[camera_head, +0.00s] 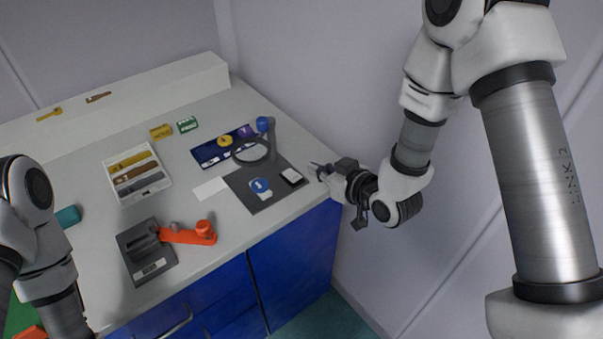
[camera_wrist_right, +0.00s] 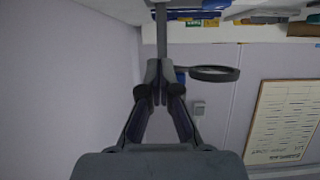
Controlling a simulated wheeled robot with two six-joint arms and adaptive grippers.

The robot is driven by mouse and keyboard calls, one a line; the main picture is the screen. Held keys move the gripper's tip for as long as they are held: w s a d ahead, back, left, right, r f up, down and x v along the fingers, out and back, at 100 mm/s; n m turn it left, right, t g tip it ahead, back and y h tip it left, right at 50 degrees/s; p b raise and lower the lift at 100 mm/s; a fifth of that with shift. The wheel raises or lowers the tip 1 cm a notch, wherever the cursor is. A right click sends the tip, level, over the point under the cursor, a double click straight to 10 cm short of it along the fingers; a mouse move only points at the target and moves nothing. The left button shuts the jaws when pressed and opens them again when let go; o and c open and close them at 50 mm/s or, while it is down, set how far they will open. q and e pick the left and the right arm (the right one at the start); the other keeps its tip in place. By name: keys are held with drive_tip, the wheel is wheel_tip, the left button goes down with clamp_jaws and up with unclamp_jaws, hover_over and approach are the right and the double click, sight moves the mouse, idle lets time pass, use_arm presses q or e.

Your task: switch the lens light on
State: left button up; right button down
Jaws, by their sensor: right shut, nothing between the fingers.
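A magnifier lens with a dark ring (camera_head: 252,152) stands over the back of a dark mat (camera_head: 270,198), on a grey arm with a blue knob (camera_head: 263,124). The ring also shows in the right wrist view (camera_wrist_right: 215,73). A small white block with a dark edge (camera_head: 292,176) lies on the mat's right side; I cannot tell whether it is the light's switch. My right gripper (camera_head: 314,168) is shut and empty, just right of that block near the table's right edge. In the right wrist view its fingers (camera_wrist_right: 160,72) are together. My left gripper is out of view.
A blue disc (camera_head: 260,186) sits on the mat, with a white card (camera_head: 210,188) to its left. A dark device with an orange arm (camera_head: 188,236) stands in front. A tray of tools (camera_head: 136,170) lies left. A wall runs close behind my right arm.

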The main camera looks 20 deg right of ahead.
sight(292, 175)
drive_tip(key=p+x, duration=0.1)
drive_tip(key=x, duration=0.5)
wheel_tip(292, 175, down, 4)
drive_tip(key=shift+w+a+r+p, duration=0.1)
drive_tip(key=shift+w+r+p, duration=0.1)
drive_tip(key=shift+p, duration=0.25)
drive_tip(key=shift+f, duration=0.4)
